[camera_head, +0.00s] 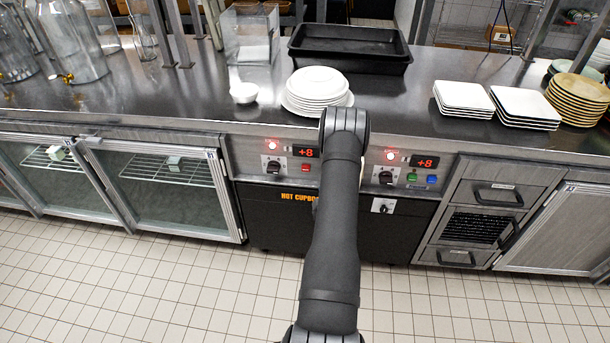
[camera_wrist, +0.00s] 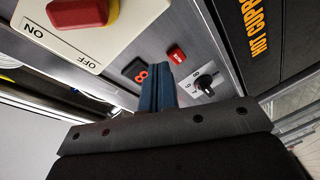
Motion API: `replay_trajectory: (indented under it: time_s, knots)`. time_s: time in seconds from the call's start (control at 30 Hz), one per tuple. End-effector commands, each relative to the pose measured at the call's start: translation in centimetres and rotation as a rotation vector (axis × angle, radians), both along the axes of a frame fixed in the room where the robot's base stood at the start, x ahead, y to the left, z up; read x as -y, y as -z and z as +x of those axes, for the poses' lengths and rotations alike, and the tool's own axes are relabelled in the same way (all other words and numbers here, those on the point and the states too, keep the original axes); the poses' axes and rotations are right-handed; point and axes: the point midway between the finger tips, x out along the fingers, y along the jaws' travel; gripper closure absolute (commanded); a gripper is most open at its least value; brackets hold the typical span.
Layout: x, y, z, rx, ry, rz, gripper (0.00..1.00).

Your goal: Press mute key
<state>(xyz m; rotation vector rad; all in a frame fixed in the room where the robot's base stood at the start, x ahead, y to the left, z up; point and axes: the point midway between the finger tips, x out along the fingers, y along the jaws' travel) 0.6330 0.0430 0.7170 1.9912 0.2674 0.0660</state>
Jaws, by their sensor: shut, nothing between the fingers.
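No key can be read as mute. In the head view, the left control panel has a small red button (camera_head: 305,167) below a red "+8" display (camera_head: 305,152). The right panel has a green button (camera_head: 411,177) and a blue button (camera_head: 431,179) below another "+8" display (camera_head: 425,162). In the wrist view, my gripper (camera_wrist: 156,70) is shut and empty. Its fingertips appear between the display (camera_wrist: 135,69) and the red button (camera_wrist: 176,55); I cannot tell whether they touch the panel. My arm hides the gripper in the head view.
A black dial (camera_wrist: 205,82) is close to the fingers. A large red switch (camera_wrist: 82,12) on an ON/OFF plate (camera_wrist: 110,32) is at upper left in the wrist view. Above the panels, stacked white plates (camera_head: 316,88) and a black tray (camera_head: 349,45) stand on the steel counter (camera_head: 180,95).

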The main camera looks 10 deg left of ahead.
Motion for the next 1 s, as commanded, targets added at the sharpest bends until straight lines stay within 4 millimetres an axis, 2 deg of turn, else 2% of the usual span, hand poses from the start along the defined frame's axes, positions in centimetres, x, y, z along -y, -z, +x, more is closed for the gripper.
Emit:
replay_trajectory:
  time_s: [1.0]
  knots:
    - [-5.3, 0.9, -3.1, -0.224, 0.187, 1.662, 1.0]
